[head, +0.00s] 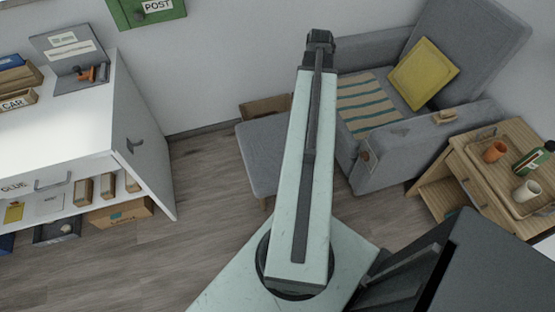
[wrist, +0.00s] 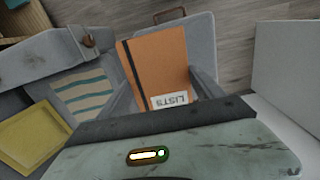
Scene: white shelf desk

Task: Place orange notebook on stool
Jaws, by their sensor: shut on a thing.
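The orange notebook (wrist: 165,65) has a dark elastic band and a white "LISTS" label, and it shows in the wrist view. My gripper (wrist: 164,88) is shut on it, with a grey finger at each side. The grey stool (head: 270,152) stands beside the sofa in the head view, partly behind my arm. In the wrist view the stool's grey top (wrist: 203,40) shows behind the notebook; I cannot tell the gap between them. In the head view my gripper (head: 320,36) is at the far end of my arm, and the notebook is hidden.
A grey sofa (head: 385,160) with a yellow cushion (head: 424,73) and striped cloth stands right of the stool. A brown box (head: 262,107) is behind the stool. A white desk (head: 130,150) is at left, a wooden side table (head: 500,185) at right. Floor between desk and stool is clear.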

